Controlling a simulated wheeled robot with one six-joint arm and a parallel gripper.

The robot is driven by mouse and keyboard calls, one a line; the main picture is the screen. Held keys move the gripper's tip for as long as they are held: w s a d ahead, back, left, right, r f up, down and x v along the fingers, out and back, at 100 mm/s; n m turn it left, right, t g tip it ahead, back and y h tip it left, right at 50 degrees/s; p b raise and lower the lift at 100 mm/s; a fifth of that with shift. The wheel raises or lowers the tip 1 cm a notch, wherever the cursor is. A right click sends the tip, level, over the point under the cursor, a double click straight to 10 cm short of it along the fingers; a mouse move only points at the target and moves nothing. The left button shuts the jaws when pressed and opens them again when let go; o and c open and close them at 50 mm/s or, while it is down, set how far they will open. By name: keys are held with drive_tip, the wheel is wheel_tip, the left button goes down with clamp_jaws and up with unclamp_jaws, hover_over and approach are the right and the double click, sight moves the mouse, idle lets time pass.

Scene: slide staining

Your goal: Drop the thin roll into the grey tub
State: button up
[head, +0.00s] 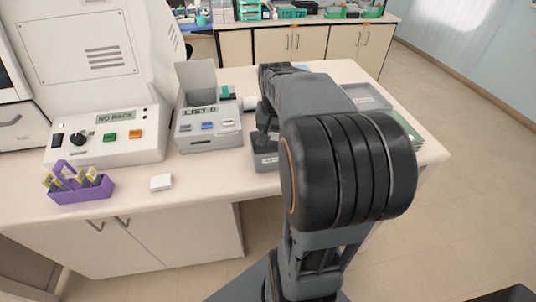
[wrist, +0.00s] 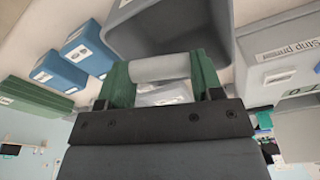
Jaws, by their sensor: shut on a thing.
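In the wrist view my gripper (wrist: 160,70) has its green fingers shut on a thin whitish roll (wrist: 160,67), which lies crosswise between them. The grey tub (wrist: 155,38), open and with a dark inside, shows just beyond the roll. The roll overlaps the tub's near edge in the picture; I cannot tell whether it is over the opening. In the head view the grey tub (head: 265,162) is partly hidden behind my arm, near the counter's front edge. My fingers are mostly hidden there.
A grey strip printer (head: 208,130) stands left of the tub; it also shows in the wrist view (wrist: 280,55). Blue labelled boxes (wrist: 88,48) and green stacks (wrist: 35,103) are on the other side. A purple rack (head: 80,188) and a white block (head: 161,182) sit further left.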

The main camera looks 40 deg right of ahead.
drive_tip(key=o, duration=1)
drive_tip(key=r, duration=0.4)
drive_tip(key=s+r, duration=0.1)
drive_tip(key=r, duration=0.4)
drive_tip(key=a+r, duration=0.1)
drive_tip(key=r, duration=0.3)
drive_tip(key=shift+s+r+p, duration=0.15)
drive_tip(key=shift+r+p, duration=0.2)
drive_tip(key=shift+p, duration=0.05)
drive_tip(key=a+f+n+t, duration=0.1)
drive_tip(key=a+f+n, duration=0.25)
drive_tip(key=f, duration=0.45)
drive_tip(key=s+a+f+n, duration=0.1)
drive_tip(key=a+f, duration=0.1)
drive_tip(key=a, duration=0.2)
drive_tip(key=s+a+f+n+t, duration=0.1)
drive_tip(key=s+a+f+n, duration=0.1)
drive_tip(key=a, duration=0.3)
drive_tip(key=s+a+f+n+y, duration=0.1)
drive_tip(key=s+a+f+n, duration=0.1)
drive_tip(key=a+f, duration=0.1)
drive_tip(key=shift+s+a+f+t, duration=0.1)
drive_tip(key=shift+s+a+t, duration=0.1)
drive_tip(key=shift+a, duration=0.2)
drive_tip(key=shift+s+a+f+t, duration=0.1)
drive_tip(key=shift+a+t, duration=0.1)
drive_tip(key=shift+a, duration=0.2)
